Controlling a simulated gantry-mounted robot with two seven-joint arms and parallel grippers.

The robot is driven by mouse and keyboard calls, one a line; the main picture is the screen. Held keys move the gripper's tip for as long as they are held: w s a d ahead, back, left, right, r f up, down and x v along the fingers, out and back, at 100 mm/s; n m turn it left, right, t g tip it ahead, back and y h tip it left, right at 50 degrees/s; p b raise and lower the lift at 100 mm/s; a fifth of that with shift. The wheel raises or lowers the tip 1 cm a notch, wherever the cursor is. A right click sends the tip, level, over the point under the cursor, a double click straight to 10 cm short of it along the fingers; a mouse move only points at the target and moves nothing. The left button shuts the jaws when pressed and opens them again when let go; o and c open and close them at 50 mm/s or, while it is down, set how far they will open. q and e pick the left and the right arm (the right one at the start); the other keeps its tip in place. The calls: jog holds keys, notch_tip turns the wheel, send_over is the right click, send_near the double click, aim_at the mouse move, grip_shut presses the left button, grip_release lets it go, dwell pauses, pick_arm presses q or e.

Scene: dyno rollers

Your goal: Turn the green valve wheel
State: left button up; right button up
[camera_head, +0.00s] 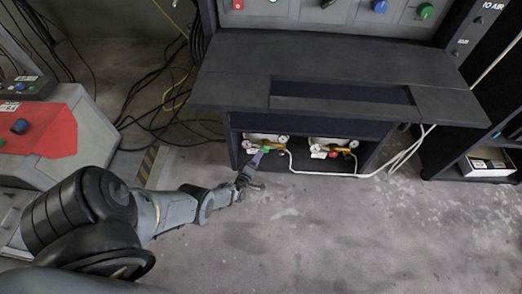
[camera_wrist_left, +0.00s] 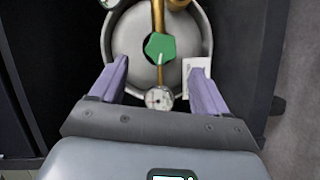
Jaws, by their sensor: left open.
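The green valve wheel (camera_wrist_left: 160,47) shows in the left wrist view, on a brass fitting in front of a grey gas cylinder (camera_wrist_left: 130,75). In the head view the green wheel (camera_head: 265,150) is small, at the left bay under the bench. My left gripper (camera_wrist_left: 163,75) is open, its two purple fingers pointing toward the cylinder, one on each side below the wheel. The fingers appear apart from the wheel. In the head view my left gripper (camera_head: 253,163) reaches the front of the left bay. My right gripper is not in view.
A second cylinder with a red valve wheel (camera_head: 333,154) and brass regulator stands in the right bay. A white hose (camera_head: 330,172) runs along the bay front. The dark bench top (camera_head: 230,90) overhangs both bays. Cables lie at the left; the floor in front is clear.

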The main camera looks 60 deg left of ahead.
pick_arm(q)
jog(key=shift+p+v, duration=0.55)
jog(key=shift+v, duration=1.1)
jog(key=shift+s, duration=0.1)
